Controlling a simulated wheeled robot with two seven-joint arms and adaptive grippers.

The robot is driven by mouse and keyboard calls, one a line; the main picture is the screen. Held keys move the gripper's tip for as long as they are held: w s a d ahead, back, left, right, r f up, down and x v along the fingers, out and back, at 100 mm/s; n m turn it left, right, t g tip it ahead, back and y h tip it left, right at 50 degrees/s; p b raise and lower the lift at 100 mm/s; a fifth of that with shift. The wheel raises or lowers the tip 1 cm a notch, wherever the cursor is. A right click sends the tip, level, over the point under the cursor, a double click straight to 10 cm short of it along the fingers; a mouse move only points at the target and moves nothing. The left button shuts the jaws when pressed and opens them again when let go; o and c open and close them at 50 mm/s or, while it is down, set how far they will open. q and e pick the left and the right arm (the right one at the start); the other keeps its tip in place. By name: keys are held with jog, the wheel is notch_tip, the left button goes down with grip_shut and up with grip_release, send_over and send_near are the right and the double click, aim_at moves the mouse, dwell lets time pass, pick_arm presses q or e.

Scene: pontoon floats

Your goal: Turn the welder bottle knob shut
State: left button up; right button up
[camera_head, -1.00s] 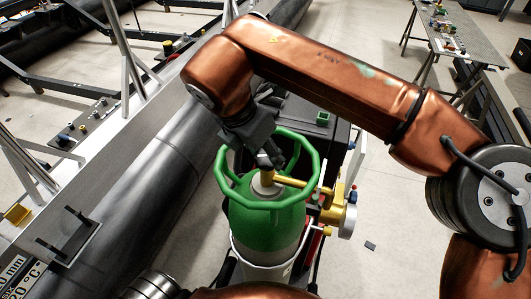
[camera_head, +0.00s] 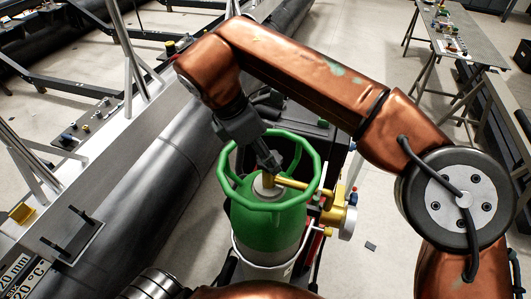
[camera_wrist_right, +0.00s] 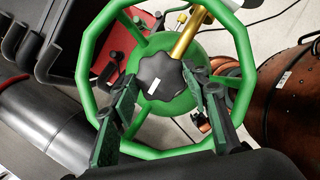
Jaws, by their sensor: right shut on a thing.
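The green gas bottle (camera_head: 265,232) stands upright in front of me, with a green ring-shaped guard (camera_head: 227,178) around its top. A brass valve (camera_head: 290,183) sits inside the guard. In the right wrist view the black lobed knob (camera_wrist_right: 158,70) with a white mark lies between the two fingers of my right gripper (camera_wrist_right: 160,88). The fingers are shut on the knob. In the head view my right gripper (camera_head: 270,163) reaches down into the guard from the upper left, and it mostly hides the knob. My left gripper is not in view.
A brass regulator (camera_head: 340,215) with gauges sticks out to the right of the bottle. A dark cart body (camera_head: 312,135) stands behind it. A long black float (camera_head: 150,215) lies to the left. A work table (camera_head: 455,45) stands far right; the floor between is mostly clear.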

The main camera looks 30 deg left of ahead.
jog(key=o, duration=1.2)
jog(key=shift+c, duration=0.2)
jog(key=shift+r, duration=0.1)
jog(key=v, duration=1.2)
jog(key=shift+a, duration=0.1)
